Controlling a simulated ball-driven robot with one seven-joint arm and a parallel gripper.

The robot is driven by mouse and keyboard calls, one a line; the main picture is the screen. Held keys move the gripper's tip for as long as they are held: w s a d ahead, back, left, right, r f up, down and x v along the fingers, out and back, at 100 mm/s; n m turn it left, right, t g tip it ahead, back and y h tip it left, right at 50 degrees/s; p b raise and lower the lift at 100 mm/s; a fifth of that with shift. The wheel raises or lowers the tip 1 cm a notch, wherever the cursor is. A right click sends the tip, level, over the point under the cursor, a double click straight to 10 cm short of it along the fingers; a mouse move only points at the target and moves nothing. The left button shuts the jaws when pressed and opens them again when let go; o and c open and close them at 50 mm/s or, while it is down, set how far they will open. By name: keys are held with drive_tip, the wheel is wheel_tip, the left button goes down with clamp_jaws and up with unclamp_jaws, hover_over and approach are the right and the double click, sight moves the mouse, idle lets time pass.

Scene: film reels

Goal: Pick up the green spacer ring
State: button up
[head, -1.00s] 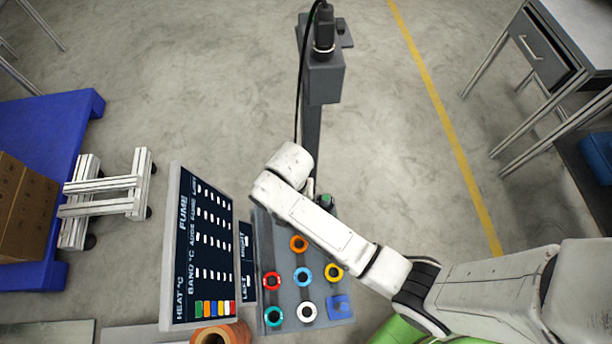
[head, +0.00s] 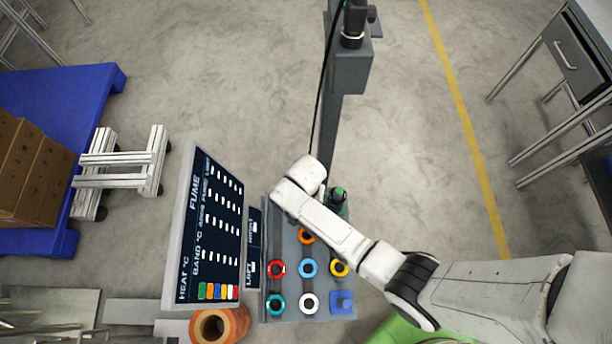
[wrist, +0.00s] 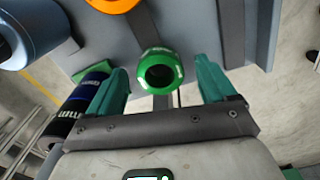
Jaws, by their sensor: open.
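The green spacer ring (wrist: 160,72), with a dark hole and pale markings, shows in the wrist view. My gripper (wrist: 161,68) is open, with its two teal fingers apart on the left and right of the ring. Gaps show between the ring and both fingers, and nothing is held. How far the fingertips are above or around the ring is hard to tell. In the head view my arm covers most of the gripper. A small green shape (head: 337,194) shows beside the arm there; I cannot tell whether it is ring or finger.
A grey board (head: 292,286) carries an orange ring (head: 306,236), red, blue, yellow, teal and white rings, and a blue block (head: 341,301). A tilted display panel (head: 212,235) stands left of it, with a copper-coloured spool (head: 220,325) below. A grey post (head: 331,115) rises behind.

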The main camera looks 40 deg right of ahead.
drive_tip(key=shift+c, duration=0.2)
drive_tip(key=c, duration=1.1)
